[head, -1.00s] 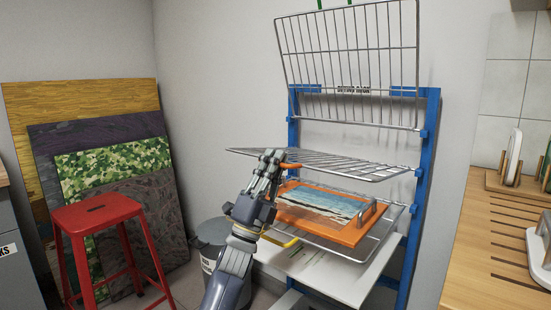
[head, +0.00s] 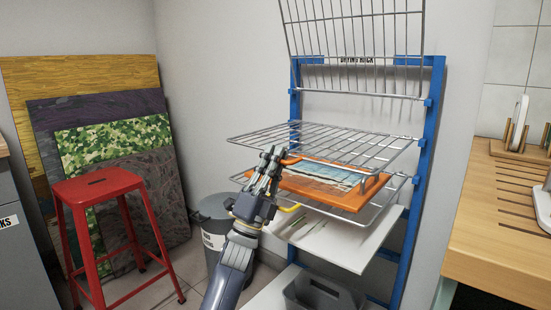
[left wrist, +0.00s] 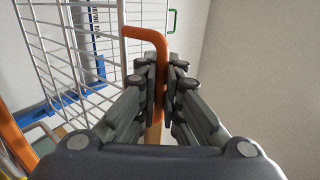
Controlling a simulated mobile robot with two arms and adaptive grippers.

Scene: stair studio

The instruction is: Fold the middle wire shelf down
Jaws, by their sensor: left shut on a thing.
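The middle wire shelf (head: 330,142) of the blue drying rack (head: 430,135) lies about level in the head view. Its orange handle (head: 291,161) is at the front edge. My left gripper (head: 272,165) is shut on this handle; in the left wrist view the handle (left wrist: 150,36) rises between the closed fingers (left wrist: 162,85). The fingers hide part of it. Below the shelf, an orange-framed picture (head: 335,197) lies on the lower wire shelf (head: 392,190), which has a yellow handle (head: 290,208). My right gripper is out of view.
The top wire shelf (head: 355,50) stands folded up against the wall. A white board (head: 345,243) and a grey bin (head: 320,295) are lower in the rack. A red stool (head: 100,190), a bucket (head: 215,220) and leaning panels (head: 115,150) stand left. A wooden counter (head: 500,225) is right.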

